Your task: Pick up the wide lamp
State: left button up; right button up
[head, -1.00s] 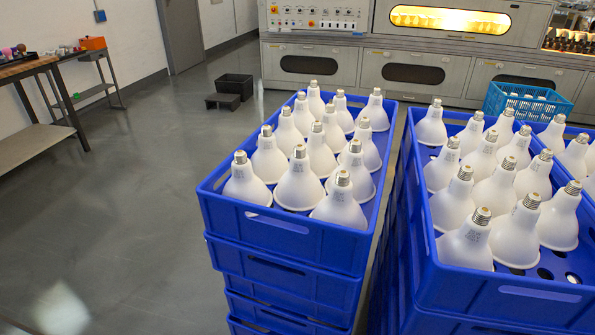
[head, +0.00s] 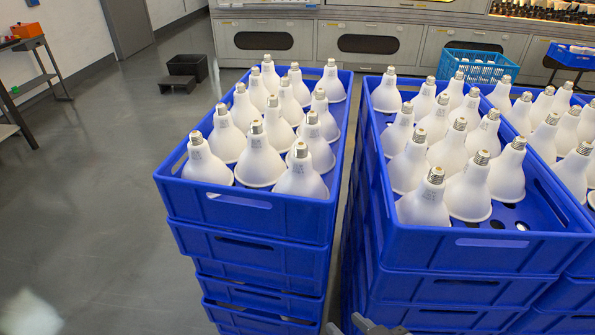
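Several white lamps with metal screw bases stand base-up in blue crates. In the left crate (head: 250,217), the front middle lamp (head: 260,163) looks slightly broader than the front left lamp (head: 205,165) and front right lamp (head: 301,178). The middle crate (head: 470,250) holds more lamps, with one (head: 423,208) at its front left corner and a broad-looking one (head: 468,193) beside it. I cannot tell for certain which lamp is the wide one. A dark grey part of my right gripper (head: 372,326) shows at the bottom edge, below the crate rims and away from the lamps. Its fingers are mostly cut off. My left gripper is out of view.
The crates sit on stacks with a narrow gap between them. A third lamp crate is at the right. Behind are a light blue basket (head: 478,65) and a grey machine (head: 385,42). A black bin (head: 188,66) stands on open floor at the left.

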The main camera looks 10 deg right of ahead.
aim_at(259, 165)
jog(key=z, duration=1.9)
jog(key=k, duration=1)
jog(key=u, duration=2.05)
jog(key=i, duration=0.45)
jog(key=z, duration=0.05)
